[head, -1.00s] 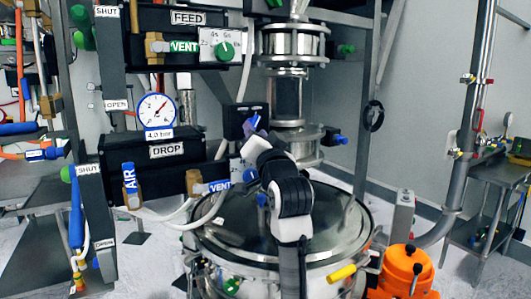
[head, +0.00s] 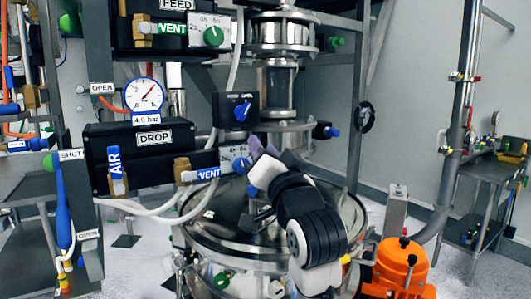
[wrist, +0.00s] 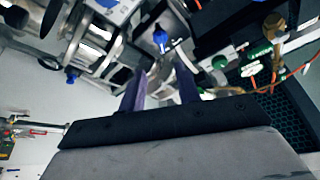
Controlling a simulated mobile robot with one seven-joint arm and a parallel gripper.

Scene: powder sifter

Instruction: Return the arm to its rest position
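My arm, white with black joints, rises from the lower right of the head view in front of the sifter vessel. My gripper (head: 262,152) is at its upper left end, with purple fingertips just below the black box with the blue knob (head: 242,111). In the wrist view the two purple fingers of my gripper (wrist: 161,90) stand apart with nothing between them, so it is open. The blue knob (wrist: 161,38) shows beyond the fingers, with a visible gap.
The steel vessel lid (head: 225,230) lies below my arm. The DROP box (head: 140,150), gauge (head: 144,95) and hoses are to the left. An orange unit (head: 400,262) stands at the lower right, and a metal cart (head: 488,175) farther right. Open floor lies between them.

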